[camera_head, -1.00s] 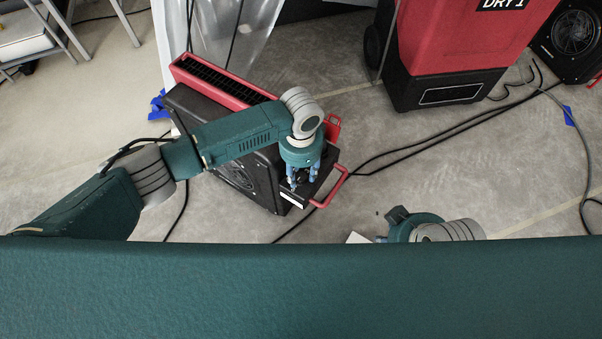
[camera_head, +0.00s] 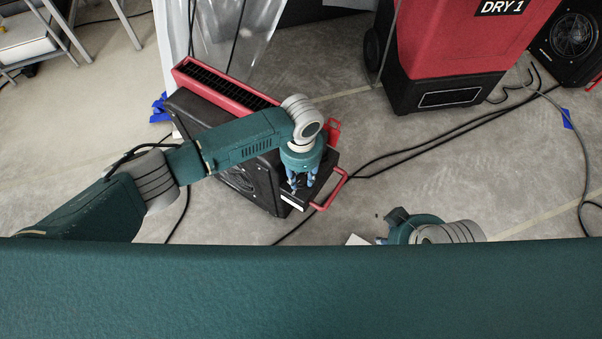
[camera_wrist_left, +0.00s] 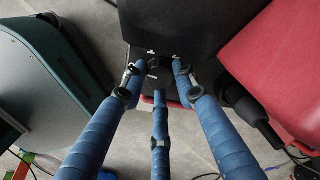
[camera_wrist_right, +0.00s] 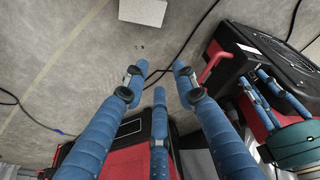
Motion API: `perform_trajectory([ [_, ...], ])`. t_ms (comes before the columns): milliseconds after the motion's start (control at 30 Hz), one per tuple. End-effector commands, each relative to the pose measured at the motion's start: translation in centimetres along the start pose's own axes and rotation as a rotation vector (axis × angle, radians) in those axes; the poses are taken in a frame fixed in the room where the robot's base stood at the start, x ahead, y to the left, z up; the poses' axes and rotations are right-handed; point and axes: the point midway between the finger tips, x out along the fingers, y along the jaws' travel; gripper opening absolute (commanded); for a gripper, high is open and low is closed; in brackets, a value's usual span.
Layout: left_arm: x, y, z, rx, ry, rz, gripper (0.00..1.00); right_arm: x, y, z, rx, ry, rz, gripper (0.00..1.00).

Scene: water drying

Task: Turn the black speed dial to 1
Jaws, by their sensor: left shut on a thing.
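The black air mover with red trim (camera_head: 226,128) stands on the floor at centre left in the head view. My left gripper (camera_head: 302,188) points down at the control end of its top, beside the red handle. In the left wrist view, the left gripper's (camera_wrist_left: 158,68) blue fingers close around a small dark knob, the black speed dial (camera_wrist_left: 155,66). The dial is largely hidden by the fingers, and its setting cannot be read. In the right wrist view, my right gripper (camera_wrist_right: 160,72) has its fingers apart with nothing between them, above the floor.
A red and black dehumidifier marked DRY 1 (camera_head: 462,40) stands at the back right. Another black fan (camera_head: 572,35) is beyond it. Black cables (camera_head: 440,148) cross the floor. A metal-legged table (camera_head: 62,35) is at far left. Clear plastic sheeting (camera_head: 228,35) hangs behind the air mover.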

Motion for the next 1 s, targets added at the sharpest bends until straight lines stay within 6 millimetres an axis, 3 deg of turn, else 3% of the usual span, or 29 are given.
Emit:
perform_trajectory([
  [100,-0.4,0.1,-0.1,0.091,0.003,0.001,0.03,-0.8,0.0,-0.6,0.001,0.005,-0.001,0.28],
  [200,-0.4,0.1,-0.1,0.182,0.002,0.001,0.03,3.0,-0.1,-0.2,0.0,-0.02,-0.004,0.28],
  [500,-0.3,0.1,-0.2,0.455,0.004,0.0,0.03,8.5,-0.4,1.1,-0.005,-0.047,-0.009,0.28],
  [700,-0.2,0.1,-0.2,0.602,0.005,-0.001,0.03,10.4,-0.6,1.9,-0.007,-0.057,-0.01,0.28],
  [1000,-0.1,0.1,-0.1,0.736,0.004,0.0,0.03,11.7,-0.7,2.5,-0.008,-0.062,-0.011,0.28],
])
